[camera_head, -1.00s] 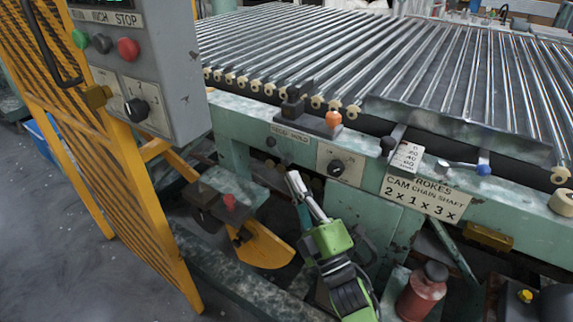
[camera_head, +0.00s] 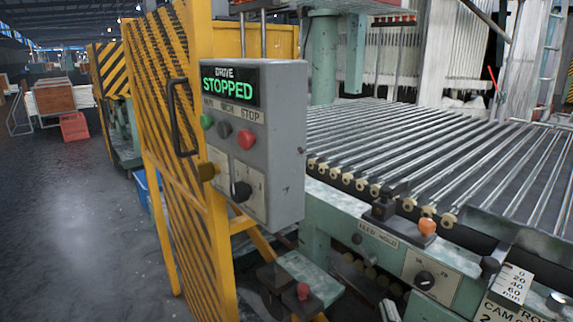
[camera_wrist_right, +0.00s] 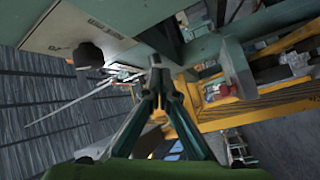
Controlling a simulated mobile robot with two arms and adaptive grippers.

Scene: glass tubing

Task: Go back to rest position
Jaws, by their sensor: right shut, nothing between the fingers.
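My right gripper (camera_head: 388,310) shows only as fingertips at the bottom edge of the head view, in front of the green machine frame (camera_head: 405,258). In the right wrist view my right gripper (camera_wrist_right: 158,68) has its two fingers drawn together, with nothing between them. The rest of that arm is hidden below the head view. My left gripper is in neither view.
A grey control box (camera_head: 268,150) reads "DRIVE STOPPED" and hangs on a yellow guard (camera_head: 178,140). The roller bed (camera_head: 430,150) is at right, with an orange knob (camera_head: 427,226) on its edge. Open floor (camera_head: 80,220) lies left.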

